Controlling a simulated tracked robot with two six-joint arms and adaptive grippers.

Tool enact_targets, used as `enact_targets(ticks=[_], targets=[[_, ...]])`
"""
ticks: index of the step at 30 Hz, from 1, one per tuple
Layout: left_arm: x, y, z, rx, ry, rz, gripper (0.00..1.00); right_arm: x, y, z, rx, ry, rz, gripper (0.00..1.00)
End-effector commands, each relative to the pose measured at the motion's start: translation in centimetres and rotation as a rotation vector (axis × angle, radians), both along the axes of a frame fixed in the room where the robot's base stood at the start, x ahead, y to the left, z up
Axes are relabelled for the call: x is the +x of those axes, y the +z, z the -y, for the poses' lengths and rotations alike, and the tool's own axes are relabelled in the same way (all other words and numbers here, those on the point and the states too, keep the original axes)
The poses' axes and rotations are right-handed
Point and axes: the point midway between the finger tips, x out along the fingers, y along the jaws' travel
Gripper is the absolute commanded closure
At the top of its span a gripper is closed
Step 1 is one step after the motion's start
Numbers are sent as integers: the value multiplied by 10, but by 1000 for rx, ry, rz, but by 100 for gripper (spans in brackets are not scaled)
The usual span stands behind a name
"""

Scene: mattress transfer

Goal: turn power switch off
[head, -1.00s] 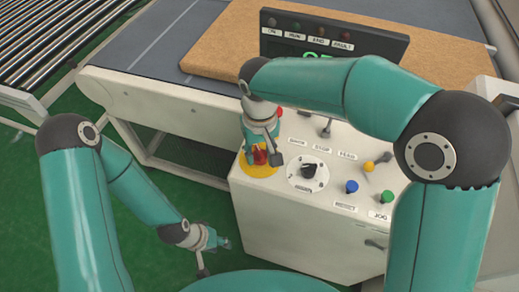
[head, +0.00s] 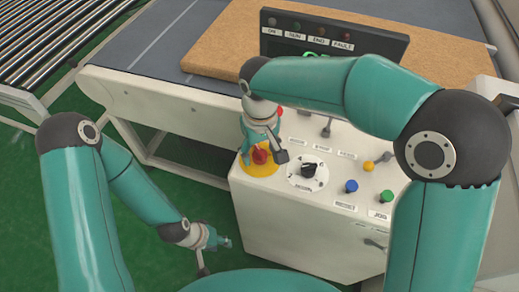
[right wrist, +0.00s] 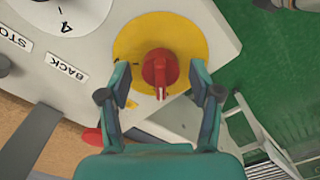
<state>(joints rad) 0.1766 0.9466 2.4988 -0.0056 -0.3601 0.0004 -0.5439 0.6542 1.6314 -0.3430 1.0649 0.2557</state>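The power switch is a red rotary knob (right wrist: 158,70) on a round yellow plate (right wrist: 185,32). In the head view, the red knob (head: 260,156) and yellow plate (head: 262,169) are at the left end of the control panel. In the right wrist view the knob's white-marked end points down, towards my gripper. My right gripper (right wrist: 160,84) is open, one finger on each side of the knob, with visible gaps. It also shows above the knob in the head view (head: 264,147). My left gripper (head: 221,242) hangs low, left of the cabinet; its opening is unclear.
The white control cabinet (head: 290,232) carries a black selector (head: 309,170), a blue button (head: 351,186), a green button (head: 387,196) and a yellow button (head: 368,166). A dark display (head: 375,43) stands behind. Green floor is free left of the cabinet.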

Motion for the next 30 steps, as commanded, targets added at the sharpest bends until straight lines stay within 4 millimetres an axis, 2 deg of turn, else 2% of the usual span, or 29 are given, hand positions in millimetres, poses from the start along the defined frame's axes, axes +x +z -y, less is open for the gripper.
enact_targets(ticks=[7,11,17,24,30], targets=[[0,0,0,0,0,0,60,-1,0,0,-1,0,-3,36],[0,1,0,0,0,0,60,0,7,0,0,-1,-1,36],[0,1,0,0,0,0,60,1,38,-1,2,-1,2,36],[0,0,0,0,0,0,60,1,86,-1,3,0,2,36],[0,0,0,0,0,0,60,0,112,-1,0,0,0,36]])
